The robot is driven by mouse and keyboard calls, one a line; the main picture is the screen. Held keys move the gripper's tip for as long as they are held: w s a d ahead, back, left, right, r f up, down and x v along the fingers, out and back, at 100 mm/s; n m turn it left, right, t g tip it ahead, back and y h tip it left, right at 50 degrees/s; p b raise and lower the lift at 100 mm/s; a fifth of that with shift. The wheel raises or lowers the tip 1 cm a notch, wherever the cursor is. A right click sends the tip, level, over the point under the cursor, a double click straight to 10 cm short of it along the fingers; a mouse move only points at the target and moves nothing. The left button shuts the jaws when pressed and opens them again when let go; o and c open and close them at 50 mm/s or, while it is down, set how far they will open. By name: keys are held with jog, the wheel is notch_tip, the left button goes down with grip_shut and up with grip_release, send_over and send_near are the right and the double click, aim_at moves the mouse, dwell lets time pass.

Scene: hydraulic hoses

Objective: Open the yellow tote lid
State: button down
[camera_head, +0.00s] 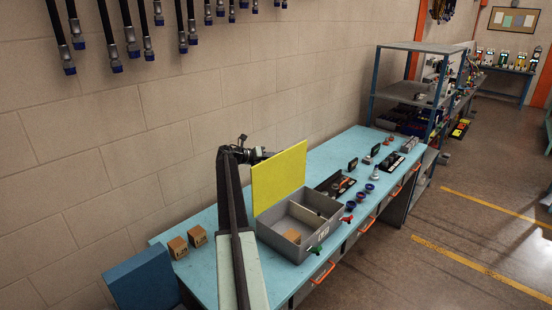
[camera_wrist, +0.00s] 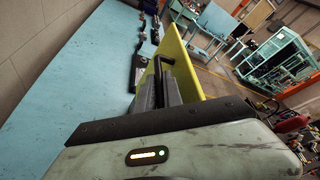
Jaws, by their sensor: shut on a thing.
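The yellow tote lid (camera_head: 279,176) stands upright along the back-left edge of the grey tote (camera_head: 290,245), so the tote is open from above. Inside the tote are a divider and a small tan block (camera_head: 292,236). My gripper (camera_head: 264,154) is behind the lid at its upper left, partly hidden by it. In the wrist view, the lid (camera_wrist: 178,62) rises just beyond my gripper (camera_wrist: 162,78). The jaws are shut on a dark handle (camera_wrist: 163,61) at the lid's face.
The tote stands on a light-blue workbench (camera_head: 225,262). Black trays (camera_head: 335,185), coloured rings (camera_head: 360,197) and other small parts lie to the right. Black hoses (camera_head: 110,40) hang on the wall above.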

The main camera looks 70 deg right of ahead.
jog(key=c, duration=1.8)
grip_release()
jog(key=shift+a, duration=0.15)
jog(key=shift+o, duration=0.2)
jog(key=shift+r, duration=0.1)
jog(key=shift+s, duration=0.25)
jog(key=p+v, duration=0.2)
jog(key=v, duration=0.5)
jog(key=shift+w+a, duration=0.2)
jog(key=shift+a, duration=0.05)
